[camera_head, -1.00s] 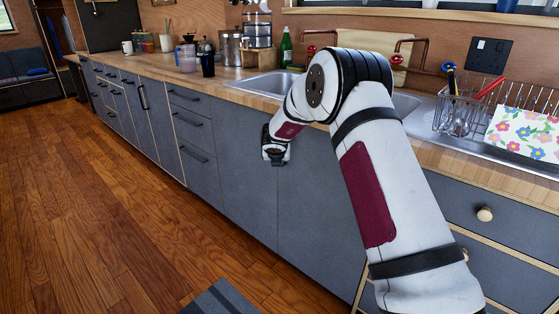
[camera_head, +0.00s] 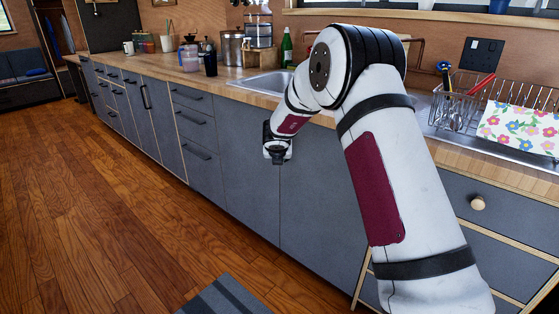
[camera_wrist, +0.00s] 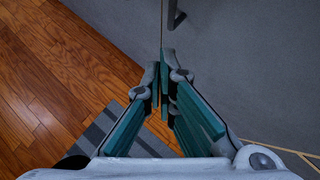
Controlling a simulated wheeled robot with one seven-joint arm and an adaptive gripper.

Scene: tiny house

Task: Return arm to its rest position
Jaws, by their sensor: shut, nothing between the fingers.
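My gripper shows in the wrist view (camera_wrist: 166,85), its teal-padded fingers drawn together at the tips with nothing between them. In the head view my arm is bent, with its elbow raised in front of the sink and its wrist hanging low. The gripper end (camera_head: 277,153) is before the grey cabinet fronts, just below the counter edge. The fingers themselves are too small to make out in the head view.
The wooden counter (camera_head: 265,100) with its sink (camera_head: 262,84) runs along the grey cabinets (camera_head: 250,190). A dish rack (camera_head: 525,105) with a flowered cloth (camera_head: 518,130) stands at right. A striped mat (camera_head: 228,298) lies on the clear wooden floor (camera_head: 90,220).

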